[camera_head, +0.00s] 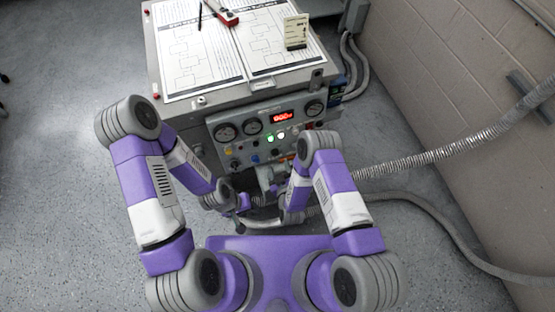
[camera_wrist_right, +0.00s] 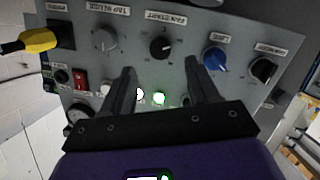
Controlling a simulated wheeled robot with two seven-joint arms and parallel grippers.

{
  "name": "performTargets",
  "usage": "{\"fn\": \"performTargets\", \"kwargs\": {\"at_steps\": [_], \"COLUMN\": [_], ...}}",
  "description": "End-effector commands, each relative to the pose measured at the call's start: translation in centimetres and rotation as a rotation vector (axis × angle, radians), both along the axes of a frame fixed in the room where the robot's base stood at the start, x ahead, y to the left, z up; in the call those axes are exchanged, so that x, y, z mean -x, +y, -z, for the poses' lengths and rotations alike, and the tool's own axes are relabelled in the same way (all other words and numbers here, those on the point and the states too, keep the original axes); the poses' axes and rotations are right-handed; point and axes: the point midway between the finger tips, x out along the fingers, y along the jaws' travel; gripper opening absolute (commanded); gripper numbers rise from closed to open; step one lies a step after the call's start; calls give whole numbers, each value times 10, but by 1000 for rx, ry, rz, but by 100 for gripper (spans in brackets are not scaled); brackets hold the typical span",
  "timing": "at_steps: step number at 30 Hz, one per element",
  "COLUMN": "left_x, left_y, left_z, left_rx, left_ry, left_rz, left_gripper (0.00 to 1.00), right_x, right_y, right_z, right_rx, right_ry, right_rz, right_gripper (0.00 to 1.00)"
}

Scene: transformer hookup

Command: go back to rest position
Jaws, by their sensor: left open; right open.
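My left gripper (camera_head: 243,203) is low in front of the grey control cabinet (camera_head: 205,113) in the head view. It is small and partly dark there, and it is open. My right gripper (camera_head: 273,186) is a little higher, close to the front panel (camera_head: 290,120). In the right wrist view my right gripper (camera_wrist_right: 162,72) is open, with its two dark fingers apart and nothing between them but the panel behind. A black knob (camera_wrist_right: 162,48) lies beyond the fingertips. Whether the fingers touch the panel cannot be told.
The panel has a grey knob (camera_wrist_right: 103,39), a blue knob (camera_wrist_right: 215,59), a red switch (camera_wrist_right: 80,78), a yellow plug (camera_wrist_right: 38,41) and a lit green lamp (camera_wrist_right: 159,98). Hoses (camera_head: 430,150) run to the right wall. Printed sheets (camera_head: 195,50) lie on the cabinet.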

Motion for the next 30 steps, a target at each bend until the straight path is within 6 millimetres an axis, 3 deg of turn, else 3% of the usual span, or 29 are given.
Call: {"fn": "performTargets", "kwargs": {"at_steps": [6, 23, 26, 30], "left_x": [0, 0, 0, 0], "left_y": [0, 0, 0, 0], "left_z": [-4, -4, -4, -4], "left_rx": [0, 0, 0, 0], "left_ry": [0, 0, 0, 0], "left_rz": [0, 0, 0, 0], "left_gripper": [43, 43, 43, 43], "right_x": [15, 15, 13, 14], "right_y": [-3, -3, -8, -25], "right_z": [-5, -5, -4, 1], "right_rx": [1, -1, -23, -109], "right_ry": [0, 3, 50, 244], "right_rz": [0, 1, 14, 65], "right_gripper": [60, 60, 60, 60]}}
